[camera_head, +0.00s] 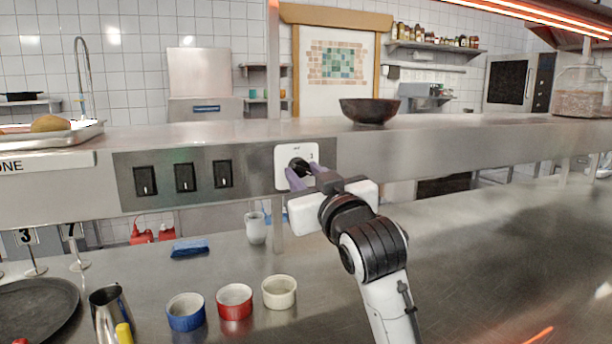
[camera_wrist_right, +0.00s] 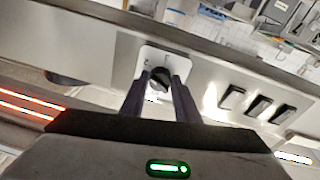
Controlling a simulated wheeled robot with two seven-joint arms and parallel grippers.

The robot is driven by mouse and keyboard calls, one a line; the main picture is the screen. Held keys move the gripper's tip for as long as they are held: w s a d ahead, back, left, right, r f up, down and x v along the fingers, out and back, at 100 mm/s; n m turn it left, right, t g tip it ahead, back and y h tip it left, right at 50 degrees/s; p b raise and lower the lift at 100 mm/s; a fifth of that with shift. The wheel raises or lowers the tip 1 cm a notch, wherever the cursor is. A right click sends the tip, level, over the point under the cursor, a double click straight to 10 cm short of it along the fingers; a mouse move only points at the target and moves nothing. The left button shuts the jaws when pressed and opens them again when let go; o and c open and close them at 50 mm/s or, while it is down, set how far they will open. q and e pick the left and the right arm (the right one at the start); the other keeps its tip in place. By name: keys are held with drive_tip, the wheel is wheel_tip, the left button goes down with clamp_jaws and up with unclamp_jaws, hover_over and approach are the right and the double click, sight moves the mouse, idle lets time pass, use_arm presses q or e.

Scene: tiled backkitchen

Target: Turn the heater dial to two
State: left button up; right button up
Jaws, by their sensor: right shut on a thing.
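The heater dial (camera_head: 299,165) is a black knob on a white square plate (camera_head: 284,153) set in the steel panel under the shelf. In the right wrist view the black dial (camera_wrist_right: 160,78) sits between the tips of my two dark fingers. My right gripper (camera_head: 305,172) reaches up to the panel from the lower right and is shut on the dial. The fingers partly hide the dial and its markings, and I cannot read which number it points to. My left gripper is in neither view.
Three black switches (camera_head: 185,177) sit on the panel left of the dial. A dark bowl (camera_head: 369,110) stands on the shelf above. Blue (camera_head: 186,312), red (camera_head: 235,302) and cream (camera_head: 279,292) ramekins and a metal jug (camera_head: 108,312) stand on the counter. The counter's right side is mostly clear.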

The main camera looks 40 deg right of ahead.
drive_tip(key=shift+m, duration=0.6)
drive_tip(key=o, duration=1)
drive_tip(key=shift+o, duration=0.2)
drive_tip(key=shift+a, duration=0.1)
